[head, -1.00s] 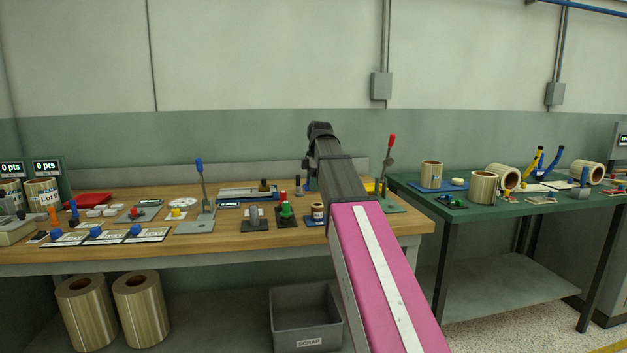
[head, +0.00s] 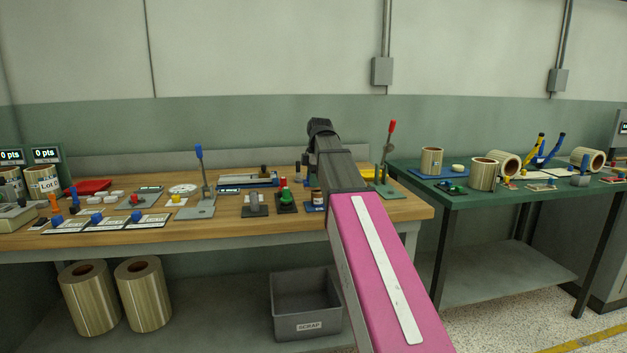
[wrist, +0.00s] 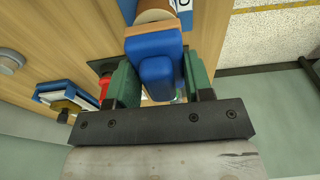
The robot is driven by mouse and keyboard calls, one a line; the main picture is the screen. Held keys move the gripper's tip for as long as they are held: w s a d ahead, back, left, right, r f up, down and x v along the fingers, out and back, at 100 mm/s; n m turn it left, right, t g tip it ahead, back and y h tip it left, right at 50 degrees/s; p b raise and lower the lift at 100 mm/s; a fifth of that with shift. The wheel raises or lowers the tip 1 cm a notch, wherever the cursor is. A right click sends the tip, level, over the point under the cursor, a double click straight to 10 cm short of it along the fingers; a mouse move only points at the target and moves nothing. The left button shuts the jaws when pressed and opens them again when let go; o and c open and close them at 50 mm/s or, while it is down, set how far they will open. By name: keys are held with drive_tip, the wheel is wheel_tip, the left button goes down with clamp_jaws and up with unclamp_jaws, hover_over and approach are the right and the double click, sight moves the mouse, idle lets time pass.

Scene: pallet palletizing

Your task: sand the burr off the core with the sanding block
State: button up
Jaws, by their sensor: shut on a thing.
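My gripper (wrist: 160,80) has green fingers and is shut on a blue block (wrist: 158,74), which I take to be the sanding block. In the wrist view, a brown rounded piece (wrist: 155,14), seemingly the core, lies just beyond the block at the top edge. I cannot tell whether they touch. In the head view, the small brown core (head: 316,195) stands at a blue holder near the front of the wooden bench, just left of my arm. My arm hides the gripper's fingers there. The burr cannot be made out.
The wooden bench (head: 150,238) holds a green-knobbed fixture (head: 287,198), a grey clamp-like piece (head: 255,205) and a red-handled lever (head: 388,150) close to my arm. A grey scrap bin (head: 306,303) stands below. A green table (head: 470,203) with rolls is at right.

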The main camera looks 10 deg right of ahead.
drive_tip(key=shift+f, duration=0.6)
idle(0.5)
drive_tip(key=shift+d, duration=0.1)
